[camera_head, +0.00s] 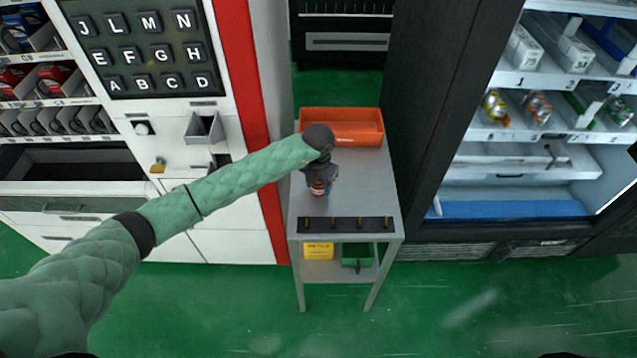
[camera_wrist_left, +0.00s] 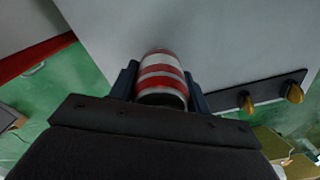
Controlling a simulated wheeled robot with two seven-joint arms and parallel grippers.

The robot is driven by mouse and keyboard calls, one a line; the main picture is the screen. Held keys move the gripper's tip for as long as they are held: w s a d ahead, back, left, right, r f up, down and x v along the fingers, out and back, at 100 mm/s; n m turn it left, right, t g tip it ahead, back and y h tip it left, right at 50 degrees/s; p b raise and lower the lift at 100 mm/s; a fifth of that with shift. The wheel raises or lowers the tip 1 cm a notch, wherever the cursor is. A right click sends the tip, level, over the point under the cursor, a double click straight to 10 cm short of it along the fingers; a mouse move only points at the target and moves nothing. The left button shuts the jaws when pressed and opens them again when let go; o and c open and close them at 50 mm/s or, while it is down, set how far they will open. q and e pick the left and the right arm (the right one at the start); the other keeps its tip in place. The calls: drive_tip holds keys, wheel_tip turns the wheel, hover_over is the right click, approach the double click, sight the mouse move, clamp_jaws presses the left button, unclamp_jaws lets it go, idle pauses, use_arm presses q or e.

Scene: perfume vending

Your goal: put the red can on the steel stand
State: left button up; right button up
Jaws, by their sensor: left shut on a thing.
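The red can, with white stripes, is between the fingers of my left gripper (camera_head: 319,185). In the left wrist view the red can (camera_wrist_left: 161,78) shows clearly, with a dark blue finger on each side of it, and the gripper (camera_wrist_left: 162,88) is shut on it. In the head view only a small part of the red can (camera_head: 318,189) shows below the gripper. The steel stand (camera_head: 372,190) is a narrow grey table, and the can is over its top towards the left side. I cannot tell whether the can touches the top. My right gripper is not in view.
An orange bin (camera_head: 343,127) stands at the back of the stand. A dark strip with several brass pegs (camera_head: 345,224) runs along its front edge. A yellow box (camera_head: 319,250) and a green box (camera_head: 356,254) sit on its lower shelf. Vending cabinets flank the stand.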

use_arm(q)
drive_tip(key=shift+f, duration=0.35)
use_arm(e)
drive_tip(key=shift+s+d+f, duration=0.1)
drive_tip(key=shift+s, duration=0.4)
use_arm(q)
drive_tip(key=shift+f, duration=0.1)
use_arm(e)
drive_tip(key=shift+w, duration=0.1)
use_arm(q)
drive_tip(key=o, duration=1.1)
drive_tip(key=shift+c, duration=0.2)
wheel_tip(320, 180, up, 5)
drive_tip(key=b, duration=0.3)
wheel_tip(320, 180, up, 6)
drive_tip(key=b, duration=0.2)
drive_tip(key=shift+b, duration=0.4)
drive_tip(key=shift+r, duration=0.65)
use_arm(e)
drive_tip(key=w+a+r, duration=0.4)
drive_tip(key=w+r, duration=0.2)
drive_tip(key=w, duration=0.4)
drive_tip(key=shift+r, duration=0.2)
